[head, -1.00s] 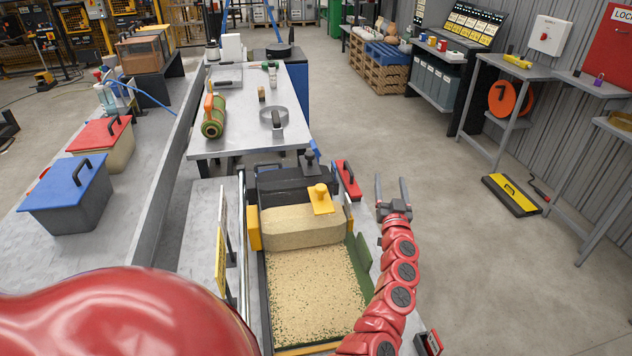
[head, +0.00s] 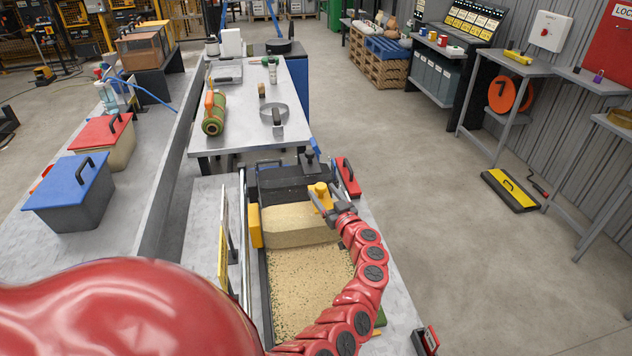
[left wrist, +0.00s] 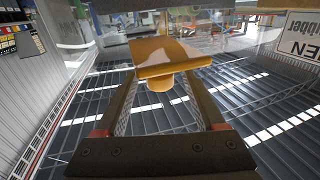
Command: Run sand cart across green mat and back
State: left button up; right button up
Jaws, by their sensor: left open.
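The sand cart (head: 290,222), a box of pale sand with a yellow handle (head: 319,189) on top, stands across the far part of the bed. The green mat (head: 305,285) lies in the bed on the near side, its surface covered with sand; my arm hides its right edge. My left gripper (head: 324,200) is open at the yellow handle. In the left wrist view the handle (left wrist: 168,58) lies at the fingertips, between the two fingers; whether they touch it I cannot tell. My right gripper is not in view.
A dark box (head: 283,183) stands just beyond the cart. A red block with a black handle (head: 348,176) is beside it at right. A grey table (head: 245,140) holds a green roll (head: 214,113) and a metal ring.

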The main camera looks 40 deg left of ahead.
pick_arm(q)
jog(key=shift+x, duration=2.8)
grip_shut()
